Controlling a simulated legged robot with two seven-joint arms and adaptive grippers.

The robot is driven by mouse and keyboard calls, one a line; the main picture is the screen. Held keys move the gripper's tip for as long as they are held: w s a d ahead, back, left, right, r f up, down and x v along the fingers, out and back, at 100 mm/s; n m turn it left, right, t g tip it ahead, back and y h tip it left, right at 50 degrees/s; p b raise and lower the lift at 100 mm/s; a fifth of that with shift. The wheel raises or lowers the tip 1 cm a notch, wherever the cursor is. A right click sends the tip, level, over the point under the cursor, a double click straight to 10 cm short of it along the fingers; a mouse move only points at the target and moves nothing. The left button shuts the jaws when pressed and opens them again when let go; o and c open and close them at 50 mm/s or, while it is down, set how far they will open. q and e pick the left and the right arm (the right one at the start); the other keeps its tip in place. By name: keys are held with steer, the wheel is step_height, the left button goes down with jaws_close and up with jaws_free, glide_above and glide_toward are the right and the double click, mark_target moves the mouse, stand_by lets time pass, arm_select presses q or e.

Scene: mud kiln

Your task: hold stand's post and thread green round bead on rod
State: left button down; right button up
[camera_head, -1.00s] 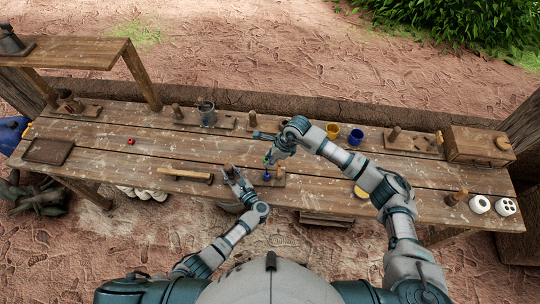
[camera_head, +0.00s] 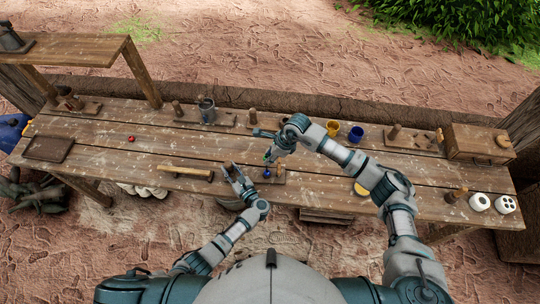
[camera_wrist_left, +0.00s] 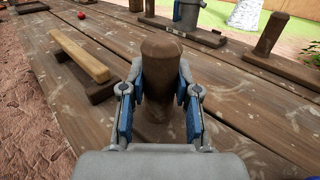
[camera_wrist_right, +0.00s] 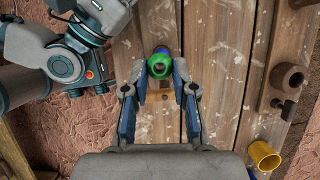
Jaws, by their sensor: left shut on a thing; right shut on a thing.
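A brown wooden post (camera_wrist_left: 160,75) stands between the fingers of my left gripper (camera_wrist_left: 160,95), which is shut on it. In the head view my left gripper (camera_head: 232,170) is beside the small stand at the table's near edge. My right gripper (camera_wrist_right: 159,85) is shut on a green round bead (camera_wrist_right: 159,64) and points down over the stand. A blue bead (camera_wrist_right: 163,49) shows partly behind the green one; it also shows in the head view (camera_head: 267,174), below my right gripper (camera_head: 270,156). The rod is hidden, so I cannot tell whether the green bead is around it.
A red bead (camera_head: 131,139) lies on the table at the left. A wooden bar (camera_head: 185,172) lies on supports left of my left gripper. A yellow cup (camera_head: 333,130) and a blue cup (camera_head: 356,134) stand behind my right arm. A wooden box (camera_head: 476,143) stands at the right.

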steer(key=shift+f, duration=1.3)
stand_by(0.6)
steer(key=o, duration=0.9)
steer(key=shift+r, duration=3)
arm_select(q)
steer(key=c, duration=0.8)
jaws_free()
steer(key=shift+o, duration=0.2)
